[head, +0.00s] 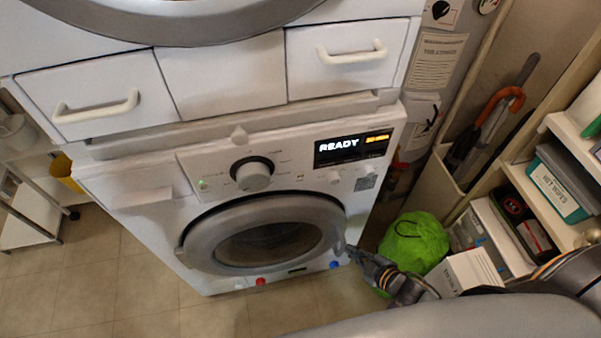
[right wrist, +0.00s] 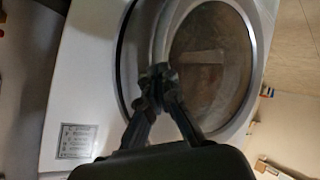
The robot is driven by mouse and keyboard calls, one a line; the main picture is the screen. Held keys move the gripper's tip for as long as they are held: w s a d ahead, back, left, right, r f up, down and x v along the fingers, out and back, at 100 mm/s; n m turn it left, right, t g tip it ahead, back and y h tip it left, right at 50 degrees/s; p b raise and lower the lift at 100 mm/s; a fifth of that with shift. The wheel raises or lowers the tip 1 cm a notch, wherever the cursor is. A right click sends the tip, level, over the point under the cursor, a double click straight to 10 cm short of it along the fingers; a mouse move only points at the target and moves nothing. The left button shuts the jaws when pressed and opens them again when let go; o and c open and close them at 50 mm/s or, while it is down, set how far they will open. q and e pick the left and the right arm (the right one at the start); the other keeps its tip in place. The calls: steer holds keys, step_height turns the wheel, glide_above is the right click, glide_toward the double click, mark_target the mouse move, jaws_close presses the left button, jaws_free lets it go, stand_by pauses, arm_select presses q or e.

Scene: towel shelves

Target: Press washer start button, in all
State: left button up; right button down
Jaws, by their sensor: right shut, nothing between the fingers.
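The white washer (head: 160,232) stands ahead with its round grey-rimmed door closed (head: 265,240). Its panel has a dial (head: 252,174), a small green light at the left, and a display (head: 352,147) that reads READY. Small round buttons (head: 334,177) sit under the display; I cannot tell which one is start. My right gripper (head: 352,250) is at the lower right of the door rim, below the panel. In the right wrist view its fingertips (right wrist: 157,78) are together and empty in front of the door rim (right wrist: 160,40); contact is unclear. My left gripper is out of view.
Drawers with white handles (head: 97,107) and a second round machine door are above the washer. A green bag (head: 413,241) lies right of the washer, beside shelves with boxes (head: 557,183). A white cart (head: 30,215) stands at the left. Tiled floor (head: 120,290) is clear at the front left.

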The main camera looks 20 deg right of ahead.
mark_target(300, 175)
steer(key=a+r+n+t+y, duration=0.1)
steer(key=a+r+n+y, duration=0.3)
steer(key=r, duration=0.8)
steer(key=a+r+n+y, duration=0.3)
steer(key=a+r, duration=0.4)
steer(key=r, duration=0.5)
steer(key=shift+a+r+n+t+y+p, duration=0.3)
steer(key=shift+a+n+t+y+p, duration=0.1)
steer(key=shift+y, duration=0.2)
steer(key=shift+w, duration=0.1)
steer(key=w+b, duration=0.2)
steer(key=w, duration=0.6)
steer(key=shift+w+d, duration=0.25)
steer(key=shift+w, duration=0.1)
steer(key=shift+w, duration=0.1)
steer(key=shift+w, duration=0.35)
